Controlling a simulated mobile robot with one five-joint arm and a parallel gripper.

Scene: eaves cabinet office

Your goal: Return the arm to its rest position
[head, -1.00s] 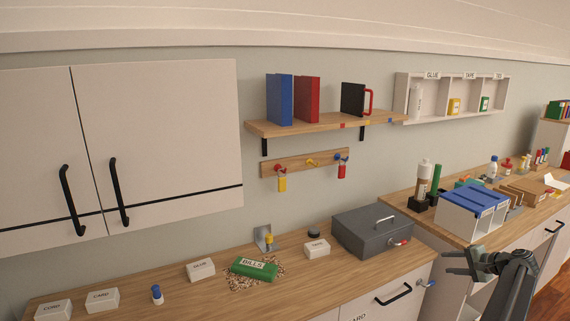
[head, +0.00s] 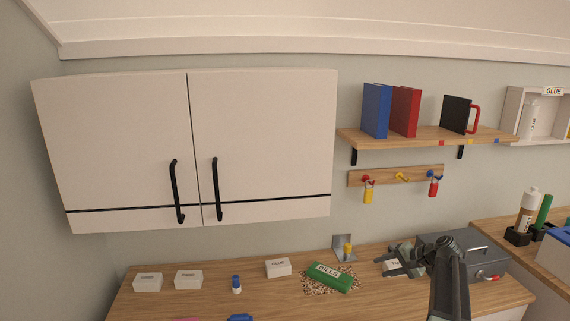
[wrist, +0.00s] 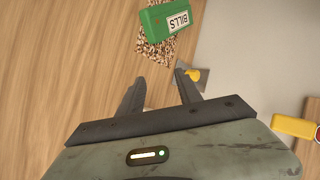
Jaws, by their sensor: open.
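My gripper (head: 402,262) is open and empty, raised in front of the wooden counter (head: 215,302) at the right in the head view. My arm rises from the bottom edge there and overlaps the grey metal box. In the wrist view my gripper (wrist: 160,92) shows its two fingers spread over bare counter, with nothing between them. The green BILLS box (head: 330,276) lies on a speckled mat to the left of my gripper; it also shows above the fingertips in the wrist view (wrist: 168,18).
White closed cabinet doors (head: 262,140) hang at left above the counter. A wooden shelf (head: 420,139) with books and a hook rail (head: 400,176) with padlocks are on the wall. The grey metal box (head: 487,265) stands behind my arm. Small white boxes (head: 188,280) line the counter.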

